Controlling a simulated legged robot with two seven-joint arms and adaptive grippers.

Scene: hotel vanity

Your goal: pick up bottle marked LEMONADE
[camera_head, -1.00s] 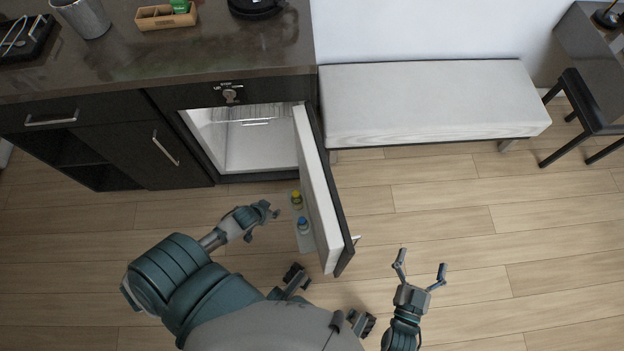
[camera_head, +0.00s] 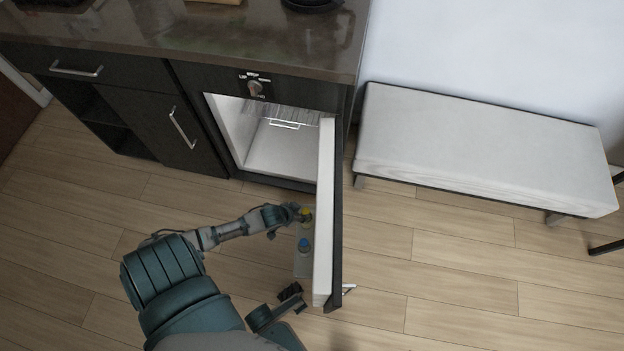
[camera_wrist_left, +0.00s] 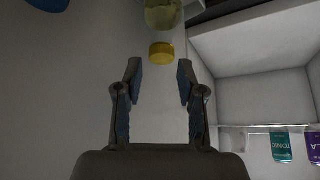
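No label reading LEMONADE can be made out. A bottle with a yellow cap (camera_head: 306,213) stands on the inner shelf of the open fridge door (camera_head: 326,215); its cap (camera_wrist_left: 161,52) and pale yellow body (camera_wrist_left: 163,14) show at the top of the left wrist view. A blue-capped bottle (camera_head: 305,246) stands on the same shelf, nearer my body. My left gripper (camera_head: 292,212) is beside the yellow-capped bottle. In the left wrist view its fingers (camera_wrist_left: 160,80) are apart and empty, with the yellow cap just beyond the tips.
The fridge (camera_head: 278,150) is open under the dark counter (camera_head: 190,45). Labels, one reading TONIC (camera_wrist_left: 282,146), show at a rack in the left wrist view. A white bench (camera_head: 485,150) stands right of the door. Wooden floor is clear around.

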